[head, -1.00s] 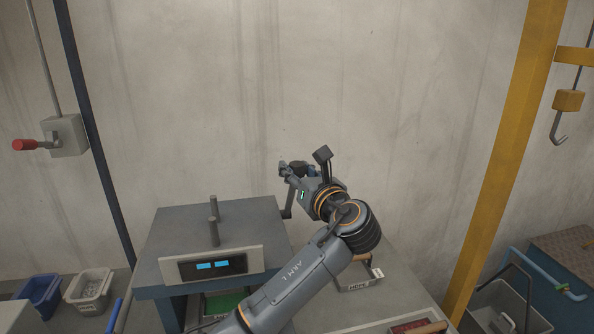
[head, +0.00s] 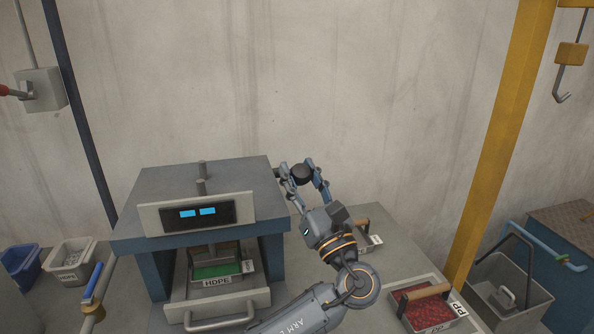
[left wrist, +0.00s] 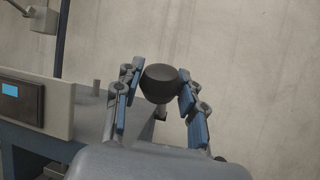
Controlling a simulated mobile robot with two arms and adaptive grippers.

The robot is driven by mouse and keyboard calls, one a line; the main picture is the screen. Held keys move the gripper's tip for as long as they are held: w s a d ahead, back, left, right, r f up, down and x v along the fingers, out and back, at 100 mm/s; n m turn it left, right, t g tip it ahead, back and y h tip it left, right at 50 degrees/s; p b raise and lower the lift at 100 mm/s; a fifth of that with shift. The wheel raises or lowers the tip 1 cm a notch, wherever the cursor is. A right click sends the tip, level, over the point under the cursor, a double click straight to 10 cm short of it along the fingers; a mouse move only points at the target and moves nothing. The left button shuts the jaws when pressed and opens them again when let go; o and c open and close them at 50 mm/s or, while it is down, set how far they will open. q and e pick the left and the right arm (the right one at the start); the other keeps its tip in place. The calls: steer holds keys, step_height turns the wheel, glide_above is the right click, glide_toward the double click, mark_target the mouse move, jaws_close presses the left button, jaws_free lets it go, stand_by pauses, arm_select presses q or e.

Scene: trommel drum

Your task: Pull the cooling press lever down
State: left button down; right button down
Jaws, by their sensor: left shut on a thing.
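The cooling press (head: 190,185) is a blue-grey box with a lit display (head: 197,212) on its front. Its lever is at the right side; the round black knob (head: 301,174) shows there beside the top right edge. My left gripper (head: 298,168) is shut on the lever knob, with a finger on each side. In the left wrist view the black knob (left wrist: 160,84) sits between the two blue-padded fingers (left wrist: 157,92). Most of the lever's bar is hidden behind the gripper. My right gripper is in neither view.
A green HDPE mould (head: 215,271) sits inside the press opening. A red-filled PP tray (head: 428,304) and another labelled mould (head: 368,240) stand on the bench to the right. Bins (head: 70,262) stand at left; a yellow post (head: 500,150) rises at right.

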arm_select(q)
steer(key=shift+s+d+f+b, duration=0.1)
steer(key=shift+s+f+b, duration=0.1)
steer(key=shift+f, duration=0.35)
steer(key=shift+s+d+f+b, duration=0.1)
steer(key=shift+s+f, duration=0.1)
steer(key=shift+f, duration=0.3)
steer(key=c, duration=0.8)
jaws_free()
steer(key=v, duration=1.2)
